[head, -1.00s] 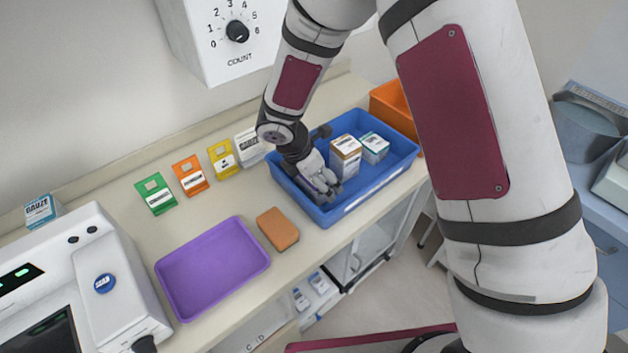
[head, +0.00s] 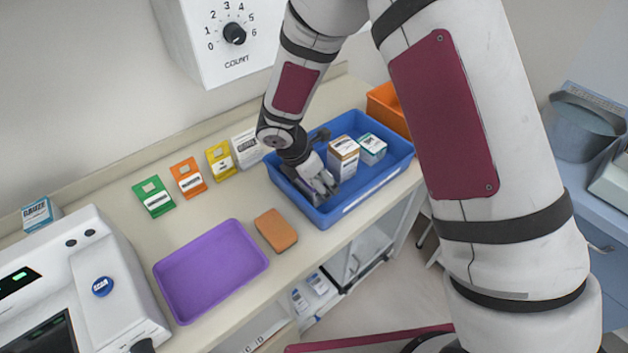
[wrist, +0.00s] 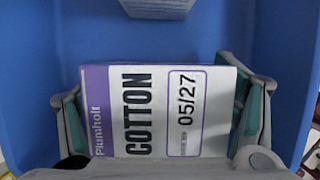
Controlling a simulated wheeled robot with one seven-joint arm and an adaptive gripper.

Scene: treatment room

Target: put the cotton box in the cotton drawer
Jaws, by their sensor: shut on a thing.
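The cotton box (wrist: 160,110) is white with a purple end band and reads "Plumholt COTTON 05/27" in the wrist view. My gripper (wrist: 160,118) is shut on it, with one finger at each end of the box. In the head view my gripper (head: 324,187) is down inside the left part of the blue bin (head: 377,193), and its fingers mostly hide the box. I cannot tell whether the box touches the bin floor. I cannot make out a drawer marked cotton.
A brown-and-white box (head: 343,158) and a teal-and-white box (head: 372,149) stand in the bin to the right. An orange bin (head: 388,108) is behind. A purple tray (head: 210,270), a brown block (head: 276,231) and coloured cards (head: 188,178) lie left. Open shelving (head: 345,262) is below the counter.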

